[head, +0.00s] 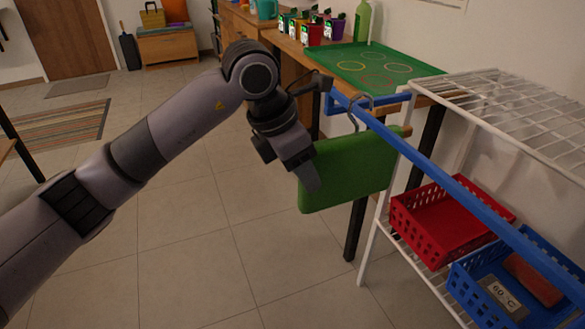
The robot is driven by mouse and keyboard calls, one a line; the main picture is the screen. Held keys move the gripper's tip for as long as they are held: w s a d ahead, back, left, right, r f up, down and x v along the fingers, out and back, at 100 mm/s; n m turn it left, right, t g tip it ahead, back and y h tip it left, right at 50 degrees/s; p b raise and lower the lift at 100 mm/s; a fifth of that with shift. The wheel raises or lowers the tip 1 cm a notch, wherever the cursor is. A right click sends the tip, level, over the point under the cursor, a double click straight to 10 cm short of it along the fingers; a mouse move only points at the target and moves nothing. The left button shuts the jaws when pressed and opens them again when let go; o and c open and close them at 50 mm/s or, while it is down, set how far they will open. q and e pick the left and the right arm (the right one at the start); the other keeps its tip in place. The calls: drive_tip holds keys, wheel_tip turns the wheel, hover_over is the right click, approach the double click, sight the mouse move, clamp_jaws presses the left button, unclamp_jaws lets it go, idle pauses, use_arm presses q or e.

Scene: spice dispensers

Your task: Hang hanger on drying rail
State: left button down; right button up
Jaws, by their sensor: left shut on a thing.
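A blue drying rail (440,180) runs from the upper middle to the lower right, along the white wire rack. A hanger with a grey hook (353,112) and a wooden end at the right carries a green cloth (350,172). The cloth hangs below the rail, near its far end. The hook's curved top shows at the rail; I cannot tell whether it rests on it. My left gripper (312,178) is at the left edge of the green cloth, shut on the hanger. Its grip point is partly hidden. My right gripper is not in view.
The white wire rack (500,95) stands at the right with a red basket (440,225) and a blue basket (490,300) on its lower shelf. Behind is a table with a green tray (375,65) and several pots.

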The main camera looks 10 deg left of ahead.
use_arm(q)
drive_tip(key=shift+b+x, duration=0.45)
drive_tip(key=shift+x, duration=0.35)
drive_tip(key=shift+w+d+f, duration=0.15)
drive_tip(key=shift+d+f, duration=0.05)
drive_tip(key=shift+f, duration=0.05)
drive_tip(key=shift+w+d+f+b, duration=0.1)
drive_tip(key=shift+d+f+b, duration=0.05)
drive_tip(key=shift+f+b, duration=0.2)
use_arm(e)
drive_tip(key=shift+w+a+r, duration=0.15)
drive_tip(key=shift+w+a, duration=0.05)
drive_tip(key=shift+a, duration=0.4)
use_arm(q)
drive_tip(key=c, duration=0.6)
unclamp_jaws()
drive_tip(key=shift+o, duration=0.2)
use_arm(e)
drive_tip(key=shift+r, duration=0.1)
